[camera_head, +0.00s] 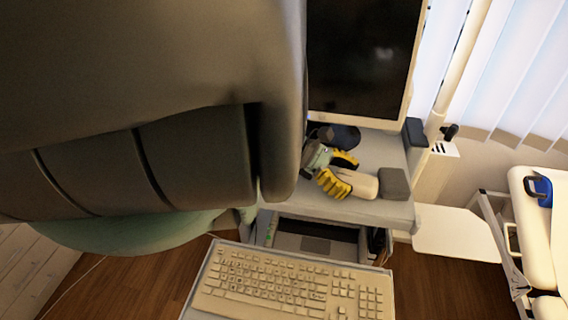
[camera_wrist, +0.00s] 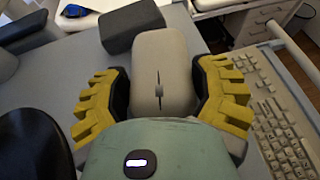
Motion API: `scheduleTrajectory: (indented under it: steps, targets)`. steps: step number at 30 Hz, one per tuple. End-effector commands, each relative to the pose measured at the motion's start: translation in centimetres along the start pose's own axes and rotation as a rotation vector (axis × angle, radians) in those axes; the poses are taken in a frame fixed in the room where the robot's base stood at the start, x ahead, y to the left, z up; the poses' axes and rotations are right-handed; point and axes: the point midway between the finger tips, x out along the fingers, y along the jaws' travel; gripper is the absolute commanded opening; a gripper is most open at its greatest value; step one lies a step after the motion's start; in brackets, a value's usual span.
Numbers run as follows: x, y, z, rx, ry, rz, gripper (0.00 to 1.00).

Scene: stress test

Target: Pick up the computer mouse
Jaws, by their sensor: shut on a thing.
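The computer mouse (camera_wrist: 163,70) is light beige with a small wheel, and sits between the two yellow-and-black fingers of my gripper (camera_wrist: 162,100) in the wrist view. The fingers are shut on its sides. In the head view, my gripper (camera_head: 341,176) is over the grey desk surface, with the mouse (camera_head: 361,186) between its fingers. I cannot tell whether the mouse still touches the desk (camera_head: 376,150).
A dark grey block (camera_head: 394,183) lies just beyond the mouse. A monitor (camera_head: 364,60) stands behind. A beige keyboard (camera_head: 290,283) is on a lower tray in front. My own arm hides the left of the head view.

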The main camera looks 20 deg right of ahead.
Motion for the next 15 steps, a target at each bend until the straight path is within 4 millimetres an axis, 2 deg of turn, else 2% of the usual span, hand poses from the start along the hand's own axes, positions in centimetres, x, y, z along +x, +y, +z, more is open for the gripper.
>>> scheduleTrajectory:
  steps: [15]
  targets:
    - [-0.50,0.17,0.79,0.000,0.003,0.005,0.28]
